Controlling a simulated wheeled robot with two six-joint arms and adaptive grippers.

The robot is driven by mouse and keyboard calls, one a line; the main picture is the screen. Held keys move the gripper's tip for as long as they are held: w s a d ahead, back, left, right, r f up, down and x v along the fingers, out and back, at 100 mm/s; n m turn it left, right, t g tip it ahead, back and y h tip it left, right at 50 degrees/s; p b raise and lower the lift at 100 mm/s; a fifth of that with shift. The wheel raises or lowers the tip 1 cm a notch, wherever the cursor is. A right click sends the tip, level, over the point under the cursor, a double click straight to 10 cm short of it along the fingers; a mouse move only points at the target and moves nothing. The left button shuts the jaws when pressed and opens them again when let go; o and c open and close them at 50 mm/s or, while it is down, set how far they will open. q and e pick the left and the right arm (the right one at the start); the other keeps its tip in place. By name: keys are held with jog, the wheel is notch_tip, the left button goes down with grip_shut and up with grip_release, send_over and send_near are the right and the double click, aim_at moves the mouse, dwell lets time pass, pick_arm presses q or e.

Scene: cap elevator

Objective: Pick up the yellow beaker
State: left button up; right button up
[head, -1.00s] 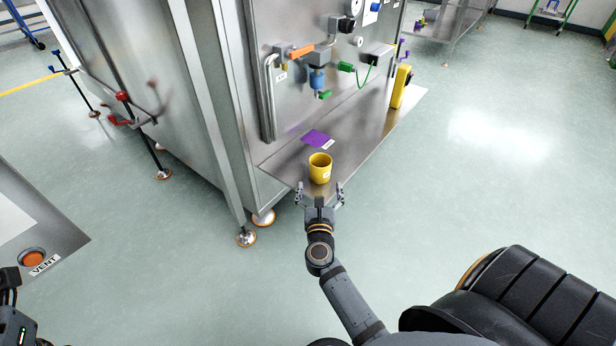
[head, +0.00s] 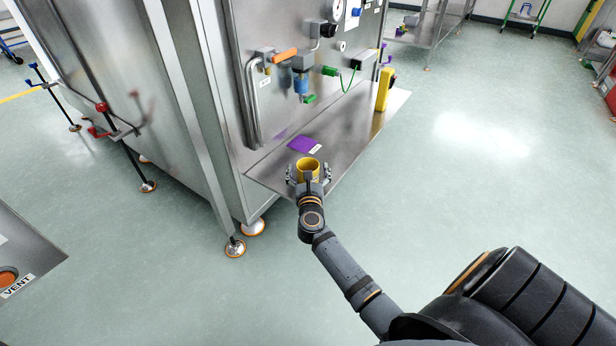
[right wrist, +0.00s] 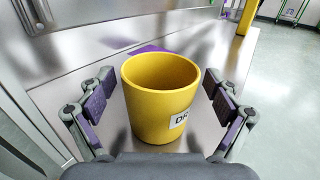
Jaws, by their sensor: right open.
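The yellow beaker (head: 308,165) stands upright on the steel shelf (head: 350,127) near its front left corner. In the right wrist view the beaker (right wrist: 161,98) is large and central, with a white label that begins "DR". My right gripper (head: 308,172) is open, with one finger on each side of the beaker. In the right wrist view the purple-padded fingers of the gripper (right wrist: 160,105) show gaps to the beaker on both sides. The gripper's palm hides the beaker's lower front in the head view. My left gripper is not in view.
A purple patch with a white label (head: 304,144) lies on the shelf behind the beaker. A yellow device (head: 384,90) stands at the shelf's far end. The steel panel (head: 225,60) behind carries valves and pipes. The floor right of the shelf is clear.

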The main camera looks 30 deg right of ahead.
jog(key=c, duration=1.2)
